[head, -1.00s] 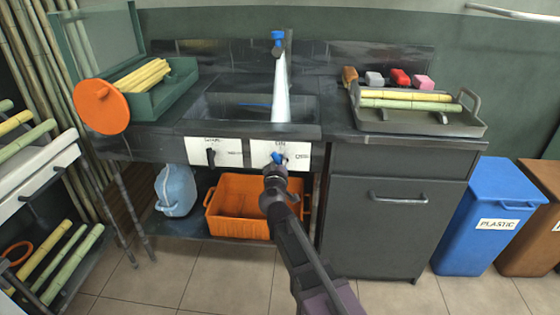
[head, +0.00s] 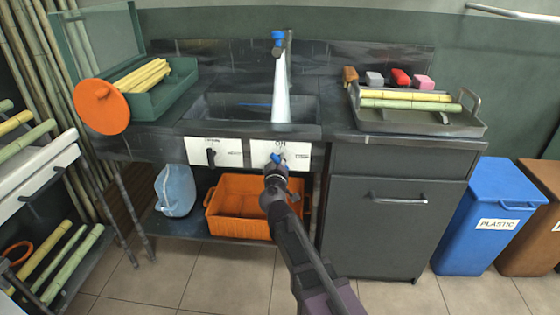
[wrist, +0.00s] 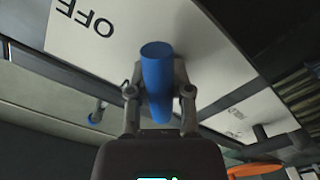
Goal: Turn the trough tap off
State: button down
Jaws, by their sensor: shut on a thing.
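My gripper (head: 277,166) is at the right-hand white panel under the trough, in front of the counter. In the wrist view my gripper (wrist: 159,92) is shut on a blue handle (wrist: 157,70), with one finger on each side of it. The handle's blue tip (head: 276,158) also shows in the head view, beneath the word ON. The wrist view shows the word OFF (wrist: 86,17) upside down on the white panel (wrist: 215,45). A white stream of water (head: 281,88) falls from the blue-topped spout (head: 278,38) into the dark trough (head: 213,103).
A second white panel (head: 226,158) with a dark handle (head: 210,157) sits at left. An orange crate (head: 240,228) and a blue jug (head: 175,190) stand below. A tray (head: 420,128) with cane lies on the right counter. The floor in front is clear around my arm.

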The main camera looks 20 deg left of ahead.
jog(key=shift+n, duration=0.4)
jog(key=n, duration=1.1)
dwell(0.3)
jog(key=c, duration=0.6)
grip_release()
jog(key=shift+s, duration=0.15)
jog(key=v, duration=1.1)
jog(key=shift+s, duration=0.35)
